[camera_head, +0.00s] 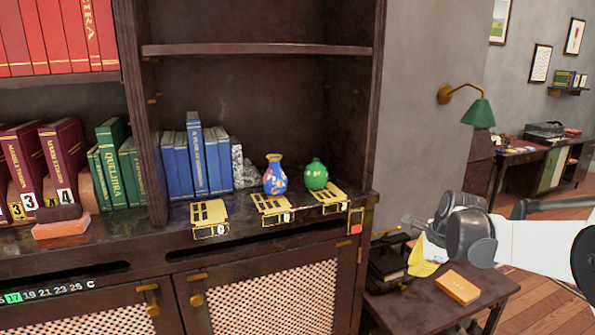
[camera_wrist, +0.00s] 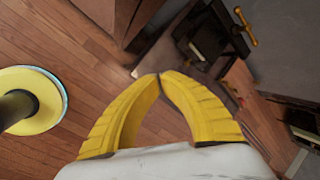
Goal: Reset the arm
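My arm (camera_head: 520,240) reaches in from the right edge in the head view. My gripper (camera_head: 424,268) is at its end, with yellow fingers pointing down near the small dark side table (camera_head: 410,307). In the wrist view, the two yellow fingertips of my gripper (camera_wrist: 160,76) meet, and nothing shows between them. The gripper is shut and empty. Wooden floor (camera_wrist: 75,100) shows beyond the fingers. In the head view I cannot tell how far the fingers are from the table.
The dark bookcase (camera_head: 158,120) fills the left and middle. A blue vase (camera_head: 275,175) and a green vase (camera_head: 316,174) stand on its shelf behind gold numbered stands (camera_head: 272,208). An orange box (camera_head: 457,288) lies on the side table. A green lamp (camera_head: 479,112) hangs on the wall.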

